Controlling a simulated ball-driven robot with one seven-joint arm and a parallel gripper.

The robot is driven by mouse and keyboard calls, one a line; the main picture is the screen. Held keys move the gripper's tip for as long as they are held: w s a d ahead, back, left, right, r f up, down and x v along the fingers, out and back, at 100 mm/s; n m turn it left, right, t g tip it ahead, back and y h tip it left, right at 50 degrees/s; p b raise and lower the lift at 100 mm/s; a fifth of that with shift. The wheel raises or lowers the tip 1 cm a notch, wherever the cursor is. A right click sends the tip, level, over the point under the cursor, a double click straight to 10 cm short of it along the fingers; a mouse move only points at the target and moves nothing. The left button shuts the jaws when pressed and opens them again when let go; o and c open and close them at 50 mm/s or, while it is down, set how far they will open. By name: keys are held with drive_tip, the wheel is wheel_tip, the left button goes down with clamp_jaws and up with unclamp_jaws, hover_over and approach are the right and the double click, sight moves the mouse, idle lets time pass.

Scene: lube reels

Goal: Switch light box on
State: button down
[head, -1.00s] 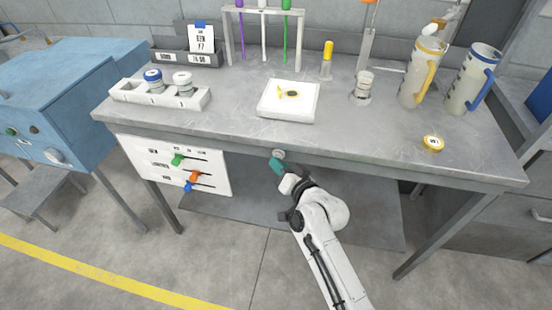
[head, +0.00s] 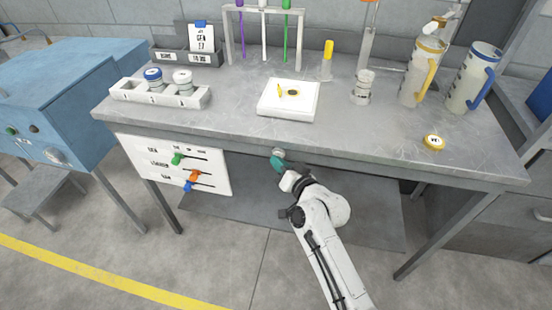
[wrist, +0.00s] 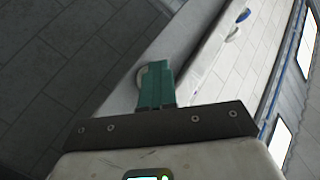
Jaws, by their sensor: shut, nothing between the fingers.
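The light box (head: 302,110) is a flat white slab on the bench top, near the middle. A small yellow piece and a dark round spot show on its top; I cannot tell whether it is lit. A small round pale knob (head: 278,152) sits on the bench's front edge below it. My gripper (head: 276,160) has teal fingers, shut and empty, right at this knob. In the wrist view the closed fingers (wrist: 157,68) partly cover the knob (wrist: 141,76); I cannot tell whether they touch it.
A white panel (head: 146,164) with green, orange and blue sliders hangs at the front left. A rack of coloured tubes (head: 263,10), jugs (head: 472,82), a white holder (head: 130,96) and a yellow-rimmed disc (head: 434,142) stand on the bench. A shelf (head: 235,203) lies below.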

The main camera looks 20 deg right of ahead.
drive_tip(key=shift+w+d+r, duration=0.1)
drive_tip(key=shift+d+r, duration=0.3)
drive_tip(key=s+a+p, duration=0.4)
drive_tip(key=s+p, duration=0.1)
drive_tip(key=shift+f+p, duration=0.35)
drive_tip(key=shift+p, duration=0.05)
